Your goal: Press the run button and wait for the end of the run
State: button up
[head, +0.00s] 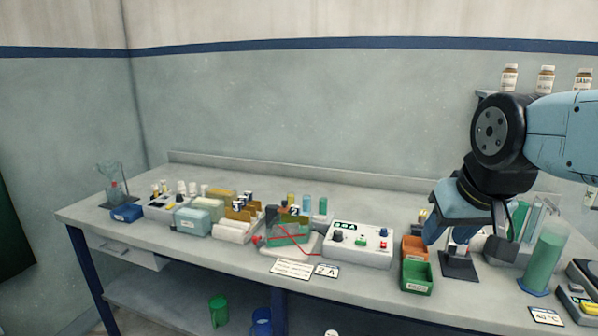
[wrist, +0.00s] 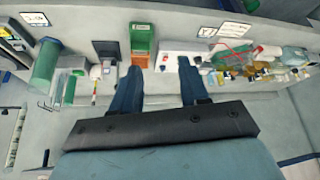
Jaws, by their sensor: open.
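A white control box (head: 358,245) stands on the bench right of centre. It has a small green display reading, a dark knob, a green button (head: 360,240), a blue knob and a red button (head: 384,245). I cannot tell which one is the run button. A red wire runs left from the box to a clear tank (head: 288,228) with green in it. My gripper (head: 466,240) is open and empty, right of the box and apart from it, above the bench. In the wrist view the box (wrist: 178,58) lies ahead, partly behind the right finger; the fingers (wrist: 160,78) stand wide apart.
An orange bin (head: 414,246) and a green bin (head: 417,276) stand between box and gripper. A dark stand (head: 459,266) is below the gripper. A tall green cylinder (head: 549,258) stands at right. Racks and bottles crowd the left. The bench behind the box is clear.

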jog(key=shift+c, duration=0.3)
grip_shut()
dwell(1.3)
